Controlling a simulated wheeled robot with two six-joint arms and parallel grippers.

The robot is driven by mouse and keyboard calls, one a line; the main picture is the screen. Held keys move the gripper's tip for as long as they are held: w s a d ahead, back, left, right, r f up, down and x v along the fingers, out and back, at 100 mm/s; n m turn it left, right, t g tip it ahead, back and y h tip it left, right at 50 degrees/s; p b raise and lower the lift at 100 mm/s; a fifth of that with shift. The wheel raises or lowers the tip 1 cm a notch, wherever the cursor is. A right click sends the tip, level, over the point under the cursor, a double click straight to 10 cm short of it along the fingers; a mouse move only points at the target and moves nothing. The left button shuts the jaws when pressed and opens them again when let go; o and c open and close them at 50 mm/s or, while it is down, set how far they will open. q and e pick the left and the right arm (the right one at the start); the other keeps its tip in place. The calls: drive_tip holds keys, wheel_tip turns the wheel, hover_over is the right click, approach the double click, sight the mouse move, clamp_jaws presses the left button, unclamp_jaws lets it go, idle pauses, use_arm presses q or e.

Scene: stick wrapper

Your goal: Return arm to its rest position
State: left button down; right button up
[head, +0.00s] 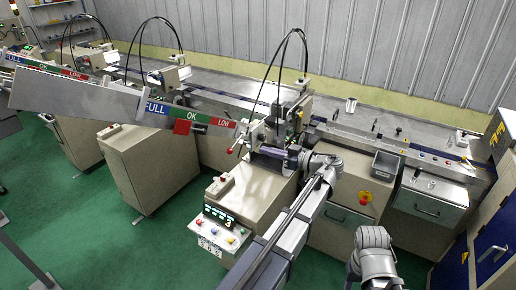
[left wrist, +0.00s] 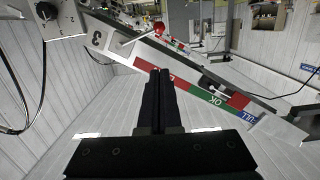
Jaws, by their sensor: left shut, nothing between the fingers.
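My left arm reaches up from the bottom of the head view to the wrapping machine (head: 275,130) in the middle. Its wrist bends left there, and my left gripper (head: 256,151) is close in front of the machine, its fingers small and hard to make out. In the left wrist view my left gripper (left wrist: 160,82) shows its two black fingers together, with nothing between them. The long FULL/OK/LOW chute (left wrist: 200,92) lies beyond the fingertips. At the lower right of the head view a grey joint of my right arm shows, but its gripper is out of view.
The FULL/OK/LOW chute (head: 190,115) sticks out left of the machine. A beige cabinet with a control panel (head: 222,229) stands below. A grey bin (head: 384,165) and a drawer unit (head: 428,200) are to the right. Green floor (head: 120,245) is open at left.

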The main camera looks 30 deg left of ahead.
use_arm(q)
drive_tip(key=shift+d, duration=0.2)
drive_tip(key=shift+d, duration=0.1)
idle(0.4)
